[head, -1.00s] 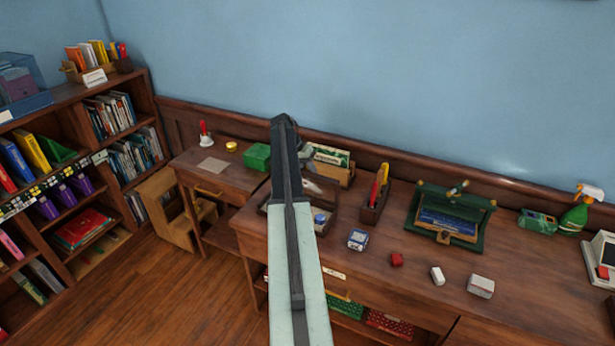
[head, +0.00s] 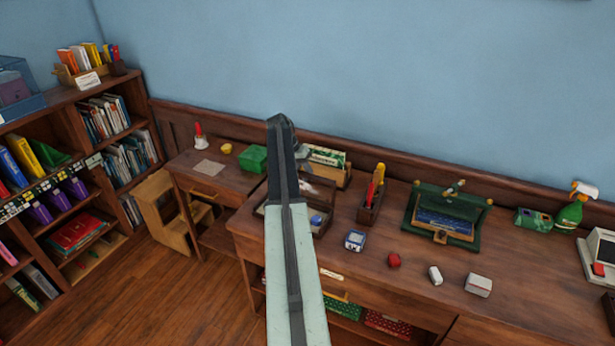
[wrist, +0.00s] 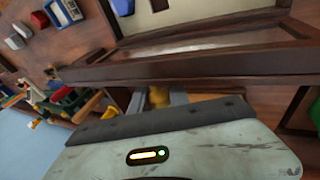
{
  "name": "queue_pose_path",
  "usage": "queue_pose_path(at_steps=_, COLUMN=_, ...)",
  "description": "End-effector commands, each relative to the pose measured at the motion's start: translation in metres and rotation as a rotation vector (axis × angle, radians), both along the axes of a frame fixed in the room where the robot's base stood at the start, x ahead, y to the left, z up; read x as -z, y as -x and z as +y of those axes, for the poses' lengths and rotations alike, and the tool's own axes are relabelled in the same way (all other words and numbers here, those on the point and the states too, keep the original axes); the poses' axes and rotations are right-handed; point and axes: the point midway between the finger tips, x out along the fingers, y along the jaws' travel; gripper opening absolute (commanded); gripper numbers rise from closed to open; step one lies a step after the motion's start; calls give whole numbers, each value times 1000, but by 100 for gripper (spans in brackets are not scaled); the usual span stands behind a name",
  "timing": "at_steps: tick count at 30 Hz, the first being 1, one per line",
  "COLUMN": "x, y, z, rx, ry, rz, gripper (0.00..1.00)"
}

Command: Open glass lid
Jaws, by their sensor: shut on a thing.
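A dark wooden box (head: 321,230) with a glass lid (head: 322,186) stands on the desk, partly hidden behind my arm in the head view. In the wrist view the lid's dark wooden frame (wrist: 190,66) runs across the middle, with a pale glass strip above it and part of the box's light inside at the top. My gripper (wrist: 157,97) is shut on a small brass-coloured knob (wrist: 159,96) at the frame's edge. In the head view the gripper (head: 303,158) is mostly hidden by my arm. How far the lid is raised is hard to tell.
A pen holder (head: 371,206), a blue-white box (head: 355,240) and a green stand (head: 446,215) are right of the box. A green box (head: 253,158) sits to its left. Small blocks lie along the desk front. A bookcase (head: 75,170) stands at left.

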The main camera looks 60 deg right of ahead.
Motion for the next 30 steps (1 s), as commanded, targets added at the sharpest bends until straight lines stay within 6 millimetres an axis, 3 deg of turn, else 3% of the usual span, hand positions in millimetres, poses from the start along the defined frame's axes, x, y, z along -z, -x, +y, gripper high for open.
queue_pose_path(at_steps=14, x=2, y=-5, z=2, rx=-4, ry=-3, rz=-9, gripper=0)
queue_pose_path(at_steps=15, x=2, y=-5, z=2, rx=-4, ry=-3, rz=-9, gripper=24)
queue_pose_path(at_steps=17, x=2, y=-4, z=1, rx=-4, ry=-3, rz=-9, gripper=41)
queue_pose_path(at_steps=30, x=-9, y=-3, z=1, rx=0, ry=-1, rz=-4, gripper=41)
